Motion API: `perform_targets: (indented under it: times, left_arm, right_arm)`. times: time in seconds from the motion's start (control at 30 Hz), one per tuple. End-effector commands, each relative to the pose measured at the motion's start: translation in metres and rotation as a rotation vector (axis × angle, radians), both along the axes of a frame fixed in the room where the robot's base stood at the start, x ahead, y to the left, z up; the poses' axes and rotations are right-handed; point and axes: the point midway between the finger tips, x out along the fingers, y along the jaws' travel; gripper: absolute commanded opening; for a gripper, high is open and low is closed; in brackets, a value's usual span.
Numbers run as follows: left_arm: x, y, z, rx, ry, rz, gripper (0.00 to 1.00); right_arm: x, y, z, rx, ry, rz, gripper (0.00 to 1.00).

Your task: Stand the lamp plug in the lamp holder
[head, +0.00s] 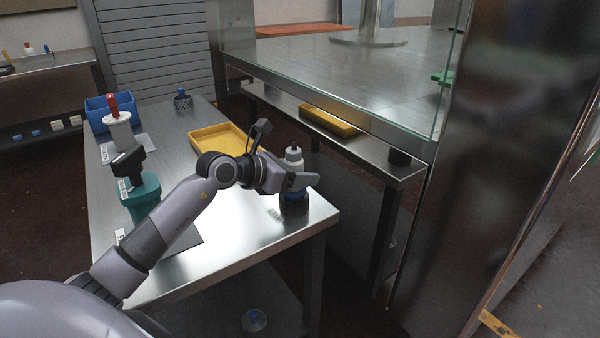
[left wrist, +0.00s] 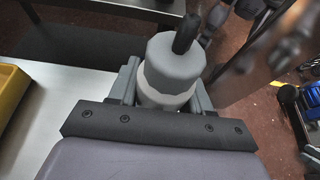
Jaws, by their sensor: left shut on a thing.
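My left gripper (head: 291,181) is shut on the lamp plug (head: 294,159), a pale grey-white cylinder with a narrower top, held upright near the right front corner of the steel table. In the left wrist view the lamp plug (left wrist: 174,70) sits between the fingers (left wrist: 165,95), with a dark pin on top. Directly below is a dark round piece (head: 293,206) with blue at its top, which looks like the lamp holder. The fingers hide part of the join, so I cannot tell whether the plug is seated in it. My right gripper is not in view.
On the steel table (head: 235,243) are a yellow tray (head: 216,138), a blue bin (head: 97,123), a teal piece (head: 142,198) and a red-topped white piece (head: 117,118). A glass-sided steel bench (head: 330,75) and a lower shelf with another yellow tray (head: 329,121) stand to the right.

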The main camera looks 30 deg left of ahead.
Motion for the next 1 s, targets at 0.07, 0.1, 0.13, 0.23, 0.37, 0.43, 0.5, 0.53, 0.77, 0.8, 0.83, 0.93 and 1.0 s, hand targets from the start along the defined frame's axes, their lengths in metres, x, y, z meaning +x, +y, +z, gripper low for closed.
perform_targets:
  times: [0.07, 0.1, 0.13, 0.23, 0.37, 0.43, 0.5, 0.53, 0.77, 0.8, 0.83, 0.93, 1.0]
  left_arm:
    - [0.0002, 0.0002, 0.0014, 0.0, -0.003, 0.001, 0.07]
    - [0.0002, 0.0002, 0.0014, 0.0, -0.003, 0.001, 0.07]
    - [0.0002, 0.0002, 0.0013, 0.0, -0.003, 0.001, 0.07]
    - [0.0002, 0.0001, 0.0008, 0.0, -0.003, 0.001, 0.07]
    - [0.0001, 0.0003, -0.0004, 0.0, -0.003, 0.001, 0.07]
    - [0.0002, 0.0003, -0.0012, 0.0, -0.002, 0.001, 0.07]
    - [0.0002, 0.0004, -0.002, 0.0, -0.002, 0.001, 0.07]
    - [0.0001, 0.0003, -0.0023, 0.0, -0.002, 0.001, 0.07]
    - [0.0002, 0.0003, -0.0046, 0.0, -0.002, 0.001, 0.07]
    - [0.0002, 0.0002, -0.0048, 0.0, -0.002, 0.001, 0.07]
    - [0.0001, 0.0003, -0.005, 0.0, -0.002, 0.001, 0.07]
    - [0.0001, 0.0002, -0.0052, -0.001, -0.002, 0.0, 0.07]
    - [0.0001, 0.0001, -0.0054, 0.0, -0.001, 0.0, 0.07]
  right_arm:
    - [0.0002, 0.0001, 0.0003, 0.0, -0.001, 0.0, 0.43]
    - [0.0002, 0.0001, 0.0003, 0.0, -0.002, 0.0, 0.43]
    - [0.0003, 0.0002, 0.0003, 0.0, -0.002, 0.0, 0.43]
    - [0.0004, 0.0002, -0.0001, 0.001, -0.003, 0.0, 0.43]
    - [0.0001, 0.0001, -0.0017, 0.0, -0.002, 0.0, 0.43]
    - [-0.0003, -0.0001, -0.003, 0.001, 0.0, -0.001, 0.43]
    - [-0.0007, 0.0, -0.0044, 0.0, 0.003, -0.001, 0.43]
    - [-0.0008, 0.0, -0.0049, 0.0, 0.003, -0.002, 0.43]
    - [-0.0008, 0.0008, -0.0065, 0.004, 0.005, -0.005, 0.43]
    - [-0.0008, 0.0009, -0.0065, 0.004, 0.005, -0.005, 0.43]
    - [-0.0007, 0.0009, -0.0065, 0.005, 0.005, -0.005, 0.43]
    - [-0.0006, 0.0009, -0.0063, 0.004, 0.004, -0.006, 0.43]
    - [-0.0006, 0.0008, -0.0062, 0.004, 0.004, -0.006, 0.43]
